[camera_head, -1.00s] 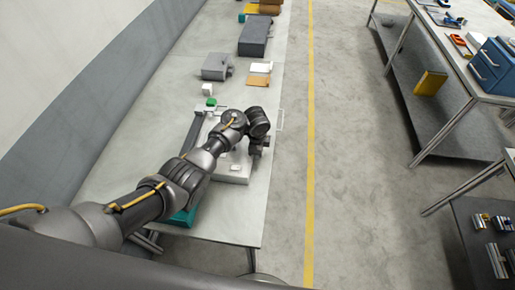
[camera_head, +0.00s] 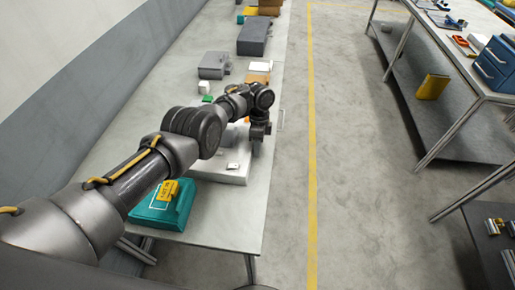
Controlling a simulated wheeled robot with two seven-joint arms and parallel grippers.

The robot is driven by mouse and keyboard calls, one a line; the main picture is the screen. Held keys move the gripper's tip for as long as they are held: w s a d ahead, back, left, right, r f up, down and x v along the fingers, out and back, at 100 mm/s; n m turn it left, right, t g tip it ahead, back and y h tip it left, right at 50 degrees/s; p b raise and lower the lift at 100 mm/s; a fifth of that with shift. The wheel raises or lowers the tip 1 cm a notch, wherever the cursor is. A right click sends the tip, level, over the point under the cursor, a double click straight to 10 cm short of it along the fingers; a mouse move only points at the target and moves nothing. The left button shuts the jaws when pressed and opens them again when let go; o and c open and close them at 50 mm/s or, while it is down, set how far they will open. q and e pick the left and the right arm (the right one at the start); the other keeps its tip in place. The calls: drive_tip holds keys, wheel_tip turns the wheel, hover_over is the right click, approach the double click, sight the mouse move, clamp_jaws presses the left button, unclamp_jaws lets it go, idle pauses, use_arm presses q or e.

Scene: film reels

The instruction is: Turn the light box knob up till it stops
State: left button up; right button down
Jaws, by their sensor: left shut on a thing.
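The light box (camera_head: 222,175) is a low pale box near the front end of the long workbench, partly covered by my left arm. My left gripper (camera_head: 257,149) points down at the right side of the light box, by the bench's right edge. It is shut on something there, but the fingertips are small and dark. The knob cannot be made out; the gripper and wrist cover the place where the left jaws close. My right gripper is not in view.
A teal case (camera_head: 160,207) with a yellow label sits at the bench's near end. Grey boxes (camera_head: 213,66) (camera_head: 253,38) stand farther along the bench. A yellow floor line (camera_head: 311,150) runs through the clear aisle. Another table (camera_head: 455,62) stands right.

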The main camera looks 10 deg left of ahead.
use_arm(q)
drive_tip(key=o, duration=1)
drive_tip(key=b+v, duration=0.1)
drive_tip(key=v, duration=0.9)
drive_tip(key=shift+r, duration=0.4)
